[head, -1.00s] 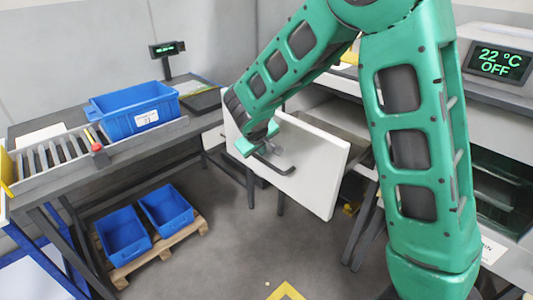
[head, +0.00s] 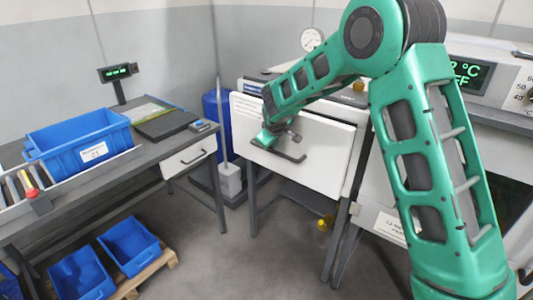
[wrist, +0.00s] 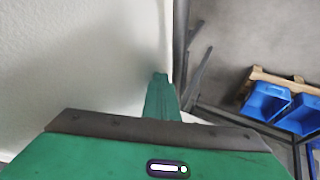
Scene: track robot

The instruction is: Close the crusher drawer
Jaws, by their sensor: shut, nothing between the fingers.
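The crusher drawer (head: 320,145) has a white front with a dark bar handle (head: 290,157), at the middle of the head view under a work surface. The front now sits close to the frame; I cannot tell if it is flush. My gripper (head: 275,139) is shut and empty, at the drawer front just above the handle. In the wrist view my green gripper fingers (wrist: 160,97) point at a white panel, apparently the drawer front (wrist: 80,60). Whether the fingertips touch it is unclear.
On the left, a table holds a blue crate (head: 80,140), a scale (head: 165,122) and a roller track. It has its own small white drawer (head: 188,158). Blue bins (head: 128,245) on a pallet stand below. A yellow bottle (head: 323,228) stands beneath the crusher bench. Floor between is clear.

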